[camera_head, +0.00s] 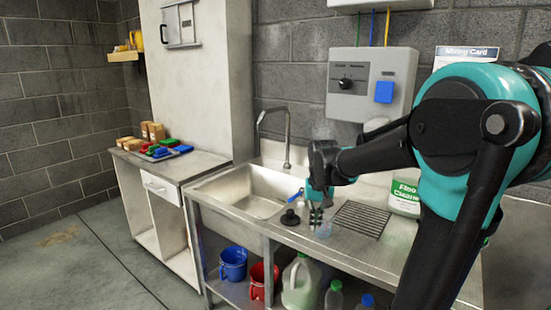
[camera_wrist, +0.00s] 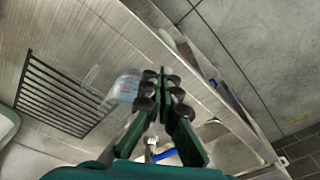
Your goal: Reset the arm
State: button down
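My arm reaches in from the right over the steel counter in the head view. My gripper (camera_head: 316,217) points down just above the counter, between the sink and the drain grille. In the wrist view my gripper (camera_wrist: 162,74) has its fingers drawn together at the tips and looks shut, with nothing clear held between them. A clear cup (camera_wrist: 125,86) stands beside the fingertips on their left in the wrist view. The cup also shows in the head view (camera_head: 324,230), close to the fingers and partly hidden by them. I cannot tell whether they touch.
A sink (camera_head: 243,189) with a tap (camera_head: 288,140) and a black plunger-like object (camera_head: 290,218) lie left of my gripper. A drain grille (camera_head: 360,219) and a cleaner jug (camera_head: 404,196) stand right. Buckets and bottles fill the shelf below. The left floor is clear.

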jog(key=s+d+f+t, duration=0.1)
jog(key=s+d+f, duration=0.2)
jog(key=s+f, duration=0.3)
jog(key=s+d+f+t, duration=0.2)
jog(key=s+f, duration=0.4)
jog(key=s, duration=0.4)
jog(key=shift+s+d+f+n, duration=0.15)
jog(key=shift+d+f+n, duration=0.25)
jog(key=shift+d, duration=0.3)
